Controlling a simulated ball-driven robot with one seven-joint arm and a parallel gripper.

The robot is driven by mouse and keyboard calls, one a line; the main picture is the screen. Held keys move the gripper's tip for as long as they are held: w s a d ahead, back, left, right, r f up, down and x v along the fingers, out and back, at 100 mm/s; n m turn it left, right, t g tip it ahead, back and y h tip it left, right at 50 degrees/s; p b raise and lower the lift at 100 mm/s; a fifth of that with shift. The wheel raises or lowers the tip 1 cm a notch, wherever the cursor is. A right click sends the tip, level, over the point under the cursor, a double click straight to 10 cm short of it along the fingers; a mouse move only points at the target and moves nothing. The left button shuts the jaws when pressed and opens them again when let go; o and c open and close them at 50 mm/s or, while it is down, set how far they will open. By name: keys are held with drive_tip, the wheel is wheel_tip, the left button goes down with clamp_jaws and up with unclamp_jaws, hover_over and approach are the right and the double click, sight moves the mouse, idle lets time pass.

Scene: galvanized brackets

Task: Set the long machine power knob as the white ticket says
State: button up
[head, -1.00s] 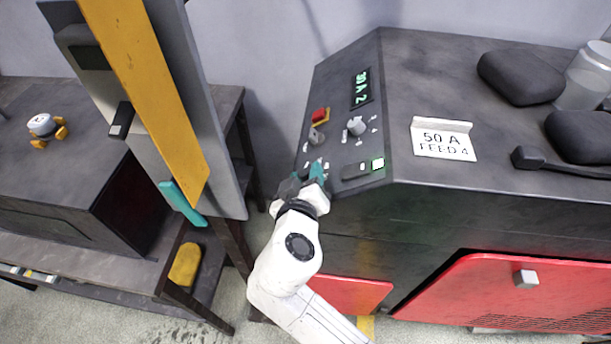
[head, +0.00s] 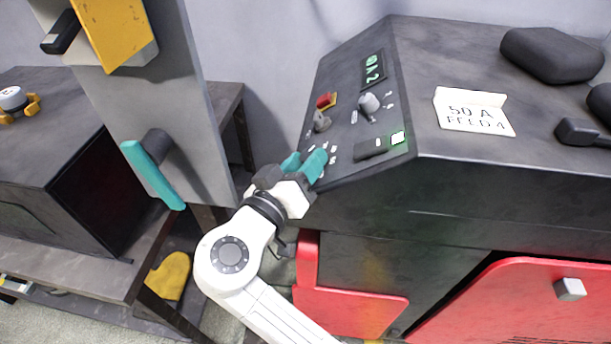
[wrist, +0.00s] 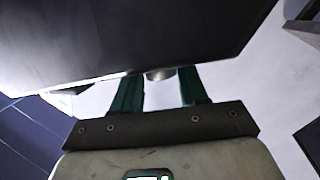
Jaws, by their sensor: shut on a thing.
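The long machine (head: 450,195) has a sloped dark control panel with a green display (head: 373,70); its last characters look like "A 2", the first is unclear. The white ticket (head: 475,112) on the machine's top reads "50 A FEED 4". A grey knob (head: 368,103) and a smaller grey knob (head: 321,121) stand on the panel, clear of my gripper. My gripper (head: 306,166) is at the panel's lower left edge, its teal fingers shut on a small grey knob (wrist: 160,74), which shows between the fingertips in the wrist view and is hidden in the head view. I cannot tell which knob is power.
A grey post with a teal handle (head: 152,175) stands left of my arm. Black padded items (head: 552,53) lie on the machine's top. Red doors (head: 525,305) are below.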

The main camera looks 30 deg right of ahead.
drive_tip(key=shift+m+g+h+b, duration=0.3)
drive_tip(key=shift+h+b, duration=0.1)
drive_tip(key=shift+b, duration=0.1)
drive_tip(key=shift+a, duration=0.1)
drive_tip(key=o, duration=1)
drive_tip(key=shift+o, duration=0.2)
drive_tip(key=shift+w+r, duration=0.1)
drive_tip(key=shift+r, duration=0.35)
drive_tip(key=r, duration=0.2)
drive_tip(key=shift+s+r, duration=0.2)
drive_tip(key=shift+r, duration=0.15)
drive_tip(key=s+r, duration=0.9)
drive_tip(key=s, duration=0.4)
drive_tip(key=shift+s+r, duration=0.15)
drive_tip(key=shift+s, duration=0.2)
